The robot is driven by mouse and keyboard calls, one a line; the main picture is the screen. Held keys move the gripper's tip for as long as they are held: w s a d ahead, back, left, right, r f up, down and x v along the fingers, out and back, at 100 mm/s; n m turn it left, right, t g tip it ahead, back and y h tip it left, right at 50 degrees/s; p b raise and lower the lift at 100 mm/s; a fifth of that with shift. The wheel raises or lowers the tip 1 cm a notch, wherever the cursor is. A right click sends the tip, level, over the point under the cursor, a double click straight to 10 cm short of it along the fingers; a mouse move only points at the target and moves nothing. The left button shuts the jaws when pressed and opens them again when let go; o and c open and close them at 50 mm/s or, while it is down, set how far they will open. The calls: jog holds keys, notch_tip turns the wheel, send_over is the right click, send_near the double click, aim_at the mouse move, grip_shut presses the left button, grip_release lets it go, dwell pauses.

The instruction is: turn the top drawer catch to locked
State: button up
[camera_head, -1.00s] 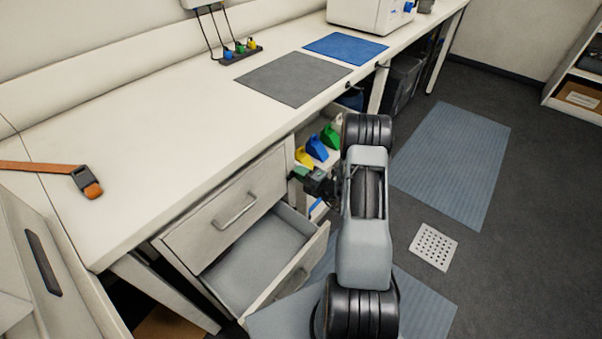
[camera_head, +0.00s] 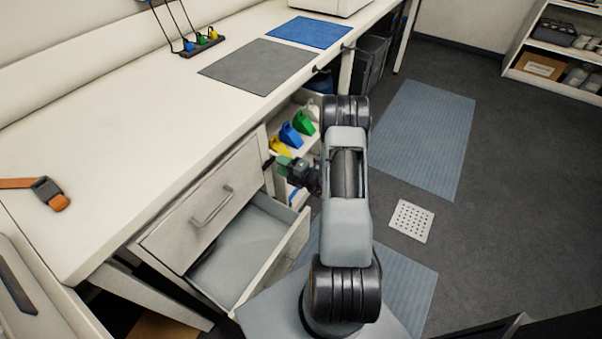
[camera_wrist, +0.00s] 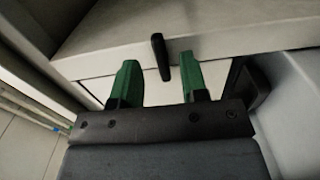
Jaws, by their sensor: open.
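The top drawer (camera_head: 195,207) with its bar handle is shut, under the white worktop. In the wrist view a small dark catch lever (camera_wrist: 161,57) stands out from the pale cabinet front, nearly upright in the picture with a slight tilt. My gripper (camera_wrist: 160,72) is open with green fingertips. The lever's lower end lies between the fingertips in the picture; I see no contact, and the depth gap is unclear. In the head view my gripper (camera_head: 283,164) is at the right edge of the drawer unit, and I cannot make out the catch there.
The lower drawer (camera_head: 293,262) is pulled open and empty, beside my arm. Yellow, blue and green bins (camera_head: 290,136) stand on a shelf just beyond my gripper. The worktop (camera_head: 130,140) has a grey mat (camera_head: 258,66) and an orange strap (camera_head: 47,192). Floor to the right is mostly clear.

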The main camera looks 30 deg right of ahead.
jog(key=v, duration=1.1)
jog(key=shift+p, duration=0.3)
